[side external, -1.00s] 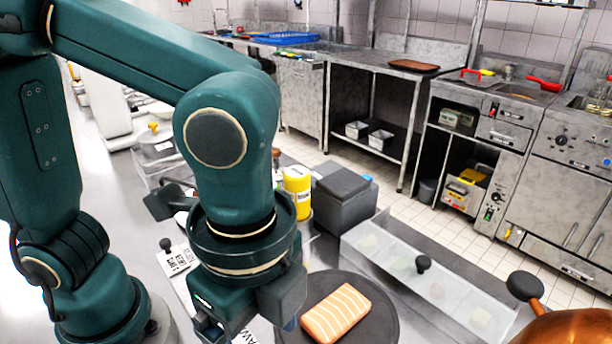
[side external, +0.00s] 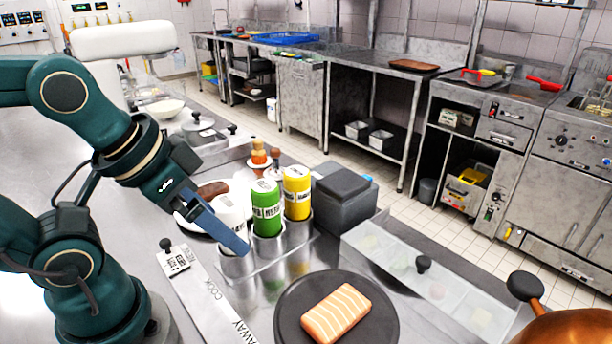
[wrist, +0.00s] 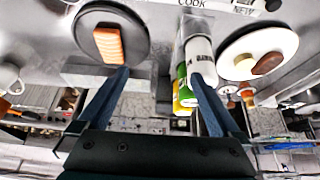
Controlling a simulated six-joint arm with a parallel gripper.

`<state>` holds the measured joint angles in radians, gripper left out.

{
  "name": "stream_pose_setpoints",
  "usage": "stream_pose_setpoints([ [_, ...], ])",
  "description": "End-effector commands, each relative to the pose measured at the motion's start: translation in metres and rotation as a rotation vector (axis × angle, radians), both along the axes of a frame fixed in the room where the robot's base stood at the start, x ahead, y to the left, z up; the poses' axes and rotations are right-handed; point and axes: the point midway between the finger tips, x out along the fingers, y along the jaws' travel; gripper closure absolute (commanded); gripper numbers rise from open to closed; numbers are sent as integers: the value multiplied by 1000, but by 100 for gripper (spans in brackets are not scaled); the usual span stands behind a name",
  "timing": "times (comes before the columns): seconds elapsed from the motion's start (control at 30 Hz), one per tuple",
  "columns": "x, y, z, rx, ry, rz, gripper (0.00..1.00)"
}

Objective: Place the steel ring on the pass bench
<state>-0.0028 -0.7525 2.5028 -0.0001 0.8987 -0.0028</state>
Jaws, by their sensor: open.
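I cannot make out the steel ring in either view. The steel bench (side external: 225,320) carries a dark round plate (side external: 380,320) with a striped orange fillet (side external: 336,312); the plate also shows in the wrist view (wrist: 85,35). My gripper (side external: 240,248) is open, its blue fingers reaching down beside the bottle rack, and nothing shows held. In the wrist view, my gripper (wrist: 158,85) has its fingers spread, with the white bottle (wrist: 199,55) by the right finger. A finger partly hides that bottle in the side view.
Green (side external: 266,208) and yellow (side external: 297,190) bottles stand beside the white one. A white plate (wrist: 285,42) with a brown item lies near them. A grey box (side external: 345,200), a clear-lidded tray (side external: 400,265) and a copper pan (side external: 570,328) stand to the right.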

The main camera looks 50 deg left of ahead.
Motion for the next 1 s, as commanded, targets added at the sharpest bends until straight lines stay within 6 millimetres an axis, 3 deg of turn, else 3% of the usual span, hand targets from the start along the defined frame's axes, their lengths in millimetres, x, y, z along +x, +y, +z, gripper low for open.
stream_pose_setpoints([
  [0.3,-2,-1,-1,-10,13,7,0],
  [0.4,-7,-12,2,-85,58,43,0],
  [0.57,-14,-36,-3,-224,251,101,0],
  [1.0,-16,-104,-21,-547,945,315,0],
])
